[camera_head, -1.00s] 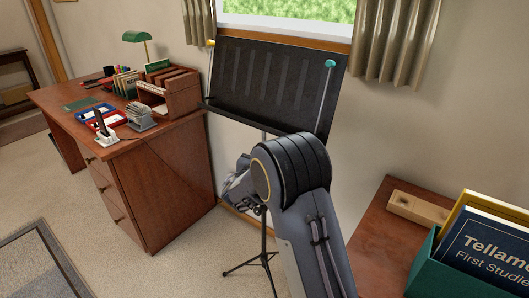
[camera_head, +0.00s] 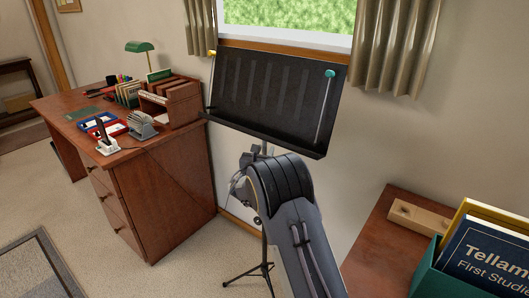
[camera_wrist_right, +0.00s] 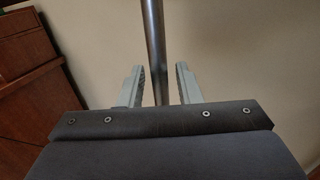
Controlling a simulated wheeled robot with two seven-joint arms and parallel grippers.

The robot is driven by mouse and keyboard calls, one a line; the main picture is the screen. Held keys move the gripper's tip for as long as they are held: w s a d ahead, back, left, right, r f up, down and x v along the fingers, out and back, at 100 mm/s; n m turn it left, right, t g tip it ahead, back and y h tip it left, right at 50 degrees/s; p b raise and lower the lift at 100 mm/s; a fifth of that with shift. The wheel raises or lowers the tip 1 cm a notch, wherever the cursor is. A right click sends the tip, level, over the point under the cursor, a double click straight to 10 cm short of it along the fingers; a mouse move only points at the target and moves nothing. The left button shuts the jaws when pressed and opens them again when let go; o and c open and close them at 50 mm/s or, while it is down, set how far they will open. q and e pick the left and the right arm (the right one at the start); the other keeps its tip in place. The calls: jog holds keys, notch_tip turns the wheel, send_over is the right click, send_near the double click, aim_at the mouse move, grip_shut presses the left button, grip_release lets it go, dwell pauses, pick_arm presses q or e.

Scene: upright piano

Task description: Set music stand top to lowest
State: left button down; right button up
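The music stand's black slatted top (camera_head: 275,95) is upright and tilted back below the window. A yellow clip sits at its left edge and a teal-headed clip (camera_head: 329,73) at its right. Its dark pole shows just under the top; the tripod legs (camera_head: 250,271) stand on the floor. My right arm hides most of the pole between. In the right wrist view, the grey metal pole (camera_wrist_right: 154,40) stands between the fingers of my right gripper (camera_wrist_right: 160,72), which is open with a gap on each side. In the head view that gripper is mostly hidden behind my arm. My left gripper is out of view.
A wooden desk (camera_head: 150,195) with a lamp, files and trays stands left of the stand. At the lower right, a brown surface (camera_head: 375,235) holds a wooden block (camera_head: 418,215) and a green box (camera_head: 428,275) of books. Curtains and a wall are behind the stand.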

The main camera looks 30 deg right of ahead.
grip_shut()
notch_tip(320, 180, down, 17)
jog(key=b, duration=1.3)
jog(key=shift+r, duration=0.2)
jog(key=shift+s, duration=0.1)
grip_release()
jog(key=shift+r, duration=0.1)
